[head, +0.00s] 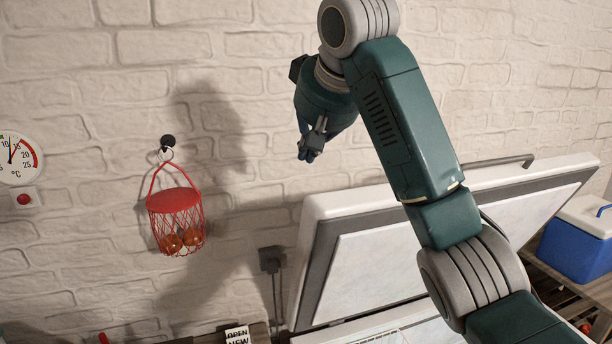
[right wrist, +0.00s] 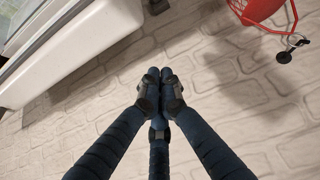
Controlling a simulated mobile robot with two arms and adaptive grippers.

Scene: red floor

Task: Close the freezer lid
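The white chest freezer's lid (head: 370,262) stands raised, leaning back toward the brick wall, with its grey seal and white inner panel facing me. A metal handle bar (head: 500,161) runs along its top edge. Part of the open freezer body (head: 385,330) shows below it. My right arm crosses in front of the lid and hides its middle. My right gripper (head: 309,154) is above the lid's upper left corner. In the right wrist view its fingers (right wrist: 161,80) are together with nothing between them, and the lid (right wrist: 75,40) is at upper left, apart from them. My left gripper is not in view.
A red wire basket (head: 176,222) with orange-brown balls hangs from a wall hook at left. A wall thermometer (head: 18,158) is at far left. A socket (head: 271,259) with cables is beside the lid. A blue cooler (head: 575,248) stands on a wooden rack at right.

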